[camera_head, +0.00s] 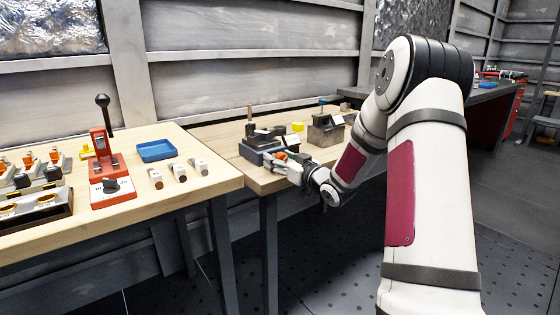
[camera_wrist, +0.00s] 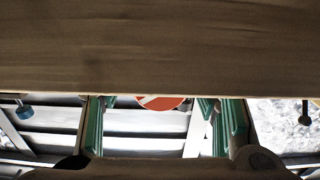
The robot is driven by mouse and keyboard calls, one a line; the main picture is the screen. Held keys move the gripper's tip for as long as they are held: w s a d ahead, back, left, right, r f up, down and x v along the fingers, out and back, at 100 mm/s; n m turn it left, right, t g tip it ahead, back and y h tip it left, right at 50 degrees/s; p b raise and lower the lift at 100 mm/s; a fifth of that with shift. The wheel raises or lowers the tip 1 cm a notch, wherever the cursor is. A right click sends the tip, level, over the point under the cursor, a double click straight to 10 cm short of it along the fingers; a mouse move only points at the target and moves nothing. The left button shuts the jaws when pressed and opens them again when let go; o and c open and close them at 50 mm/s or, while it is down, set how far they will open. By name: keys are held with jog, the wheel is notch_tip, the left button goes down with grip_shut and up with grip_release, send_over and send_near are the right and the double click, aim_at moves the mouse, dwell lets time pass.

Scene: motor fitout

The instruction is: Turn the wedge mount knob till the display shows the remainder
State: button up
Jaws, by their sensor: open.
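A dark grey-blue mount (camera_head: 258,153) with black parts on top stands near the front of the middle wooden bench. A small red knob (camera_head: 281,156) shows on its side by my gripper (camera_head: 287,163). In the wrist view, a round red knob face (camera_wrist: 162,102) with a white stripe shows between my two green-padded fingers (camera_wrist: 160,125). The fingers are spread, with clear gaps on both sides of the knob. Part of the knob is cut off by the brown surface above it. I cannot read any display; a small pale plate (camera_head: 297,127) stands behind the mount.
The left bench holds a red lever unit (camera_head: 110,175), a blue tray (camera_head: 156,150) and several small cylinders (camera_head: 178,172). Bare wood lies left of the mount.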

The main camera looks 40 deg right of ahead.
jog(key=c, duration=1.2)
jog(key=shift+p, duration=0.35)
jog(key=m+p, duration=0.3)
jog(key=shift+r, duration=0.1)
jog(key=shift+m+p, duration=1.15)
jog(key=shift+m, duration=0.35)
